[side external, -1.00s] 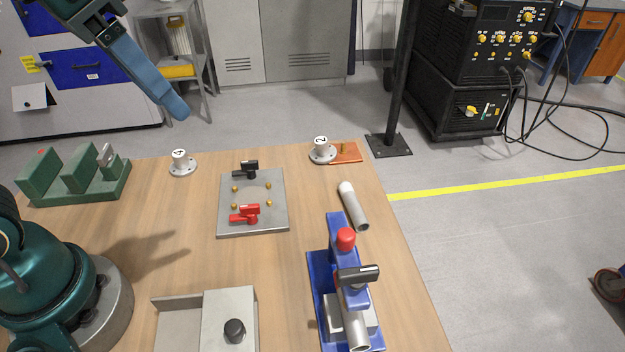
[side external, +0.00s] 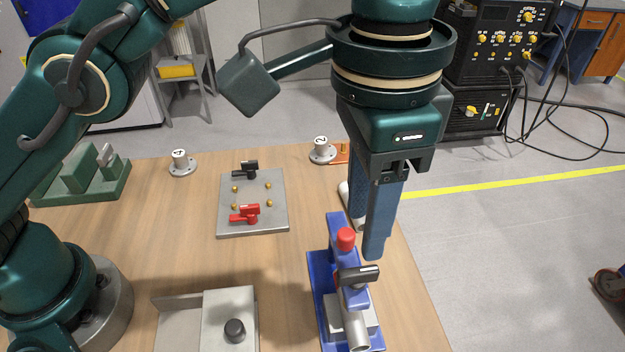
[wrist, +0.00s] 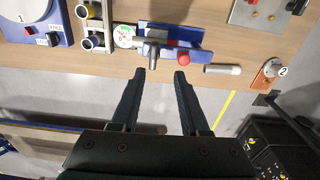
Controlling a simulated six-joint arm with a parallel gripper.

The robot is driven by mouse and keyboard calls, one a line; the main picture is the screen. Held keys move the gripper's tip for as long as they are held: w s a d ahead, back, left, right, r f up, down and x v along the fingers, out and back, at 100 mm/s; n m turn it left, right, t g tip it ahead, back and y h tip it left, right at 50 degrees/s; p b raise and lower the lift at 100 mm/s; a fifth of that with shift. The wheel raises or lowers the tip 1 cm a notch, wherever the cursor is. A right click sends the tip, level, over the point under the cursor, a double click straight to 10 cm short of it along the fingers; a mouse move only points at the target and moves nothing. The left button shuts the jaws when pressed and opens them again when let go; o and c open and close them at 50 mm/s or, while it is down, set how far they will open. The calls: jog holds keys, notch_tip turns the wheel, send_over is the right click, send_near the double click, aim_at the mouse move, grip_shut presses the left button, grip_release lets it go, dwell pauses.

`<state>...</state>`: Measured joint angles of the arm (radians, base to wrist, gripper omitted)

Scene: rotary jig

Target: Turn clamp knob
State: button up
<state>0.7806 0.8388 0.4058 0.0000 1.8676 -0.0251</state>
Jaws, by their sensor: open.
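The blue clamp fixture (side external: 318,285) stands near the right front of the table, holding a grey pipe (side external: 356,333). It carries a black bar-shaped knob (side external: 360,274) and a red round knob (side external: 346,238). In the wrist view the black knob (wrist: 152,48) lies just beyond the fingertips, and the red knob (wrist: 184,59) is to its right. My gripper (side external: 366,240) points down above the fixture, its fingers apart and empty. In the wrist view it (wrist: 160,74) shows a clear gap between the fingertips. It appears apart from both knobs.
A loose pipe (wrist: 222,69) lies beside the fixture, partly hidden behind my gripper in the side view. A grey plate (side external: 252,222) with red and black handles lies to the left. A grey box (side external: 222,305) with a black knob stands at the front.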

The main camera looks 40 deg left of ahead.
aim_at(358, 271)
jog(key=shift+s+d+f, duration=0.4)
jog(key=shift+s+f, duration=0.1)
jog(key=shift+f, duration=2.6)
grip_shut()
